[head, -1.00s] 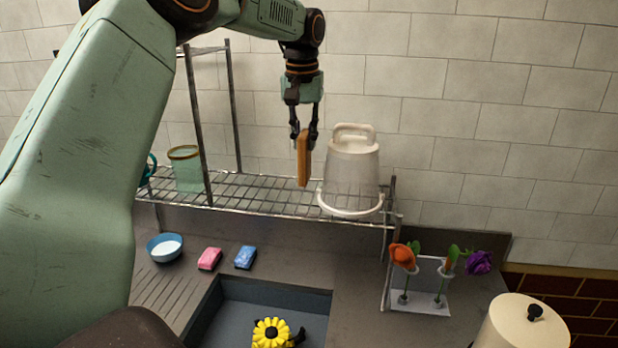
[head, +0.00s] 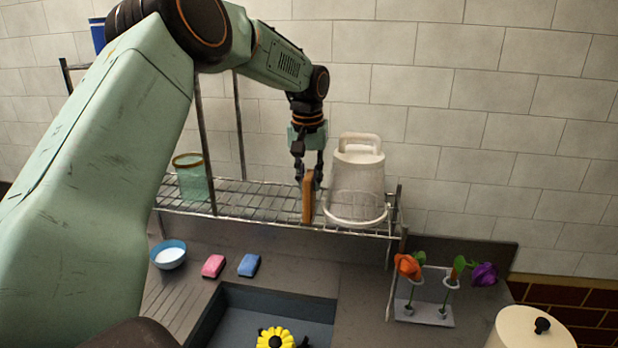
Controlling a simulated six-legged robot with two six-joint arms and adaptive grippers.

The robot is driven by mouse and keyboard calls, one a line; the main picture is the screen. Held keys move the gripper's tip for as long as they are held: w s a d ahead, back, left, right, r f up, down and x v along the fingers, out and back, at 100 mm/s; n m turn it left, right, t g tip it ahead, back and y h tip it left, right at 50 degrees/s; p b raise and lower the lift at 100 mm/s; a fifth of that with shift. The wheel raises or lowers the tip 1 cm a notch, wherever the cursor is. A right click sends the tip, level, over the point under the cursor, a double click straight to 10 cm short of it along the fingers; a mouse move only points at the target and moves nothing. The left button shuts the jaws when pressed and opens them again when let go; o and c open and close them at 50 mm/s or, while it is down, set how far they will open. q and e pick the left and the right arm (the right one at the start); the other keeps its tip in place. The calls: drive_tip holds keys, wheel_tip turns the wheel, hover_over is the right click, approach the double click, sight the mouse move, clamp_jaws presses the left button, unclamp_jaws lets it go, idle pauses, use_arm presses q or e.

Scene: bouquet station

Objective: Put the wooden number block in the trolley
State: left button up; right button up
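A wooden block (head: 307,203), orange-brown and slim, is upright at the wire shelf (head: 255,205), just left of a pale upturned bucket (head: 356,185). Its lower end looks level with the shelf wires; I cannot tell if it rests on them. No number on it can be read. My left gripper (head: 308,180) points down with its two fingers around the block's top and looks shut on it. My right gripper is not in view. I cannot make out a trolley.
A green glass jar (head: 191,180) stands on the shelf's left part. Below are a blue bowl (head: 169,255), pink sponge (head: 213,266), blue sponge (head: 249,265), a sink with a yellow flower (head: 275,338), a flower holder (head: 424,312) and a cream lidded container (head: 530,330).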

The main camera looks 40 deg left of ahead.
use_arm(q)
drive_tip(key=o, duration=0.3)
drive_tip(key=shift+s+d+r, duration=0.1)
drive_tip(key=shift+d+r, duration=0.05)
drive_tip(key=shift+o, duration=0.2)
drive_tip(key=shift+s+d+r, duration=0.1)
drive_tip(key=shift+s+d, duration=0.05)
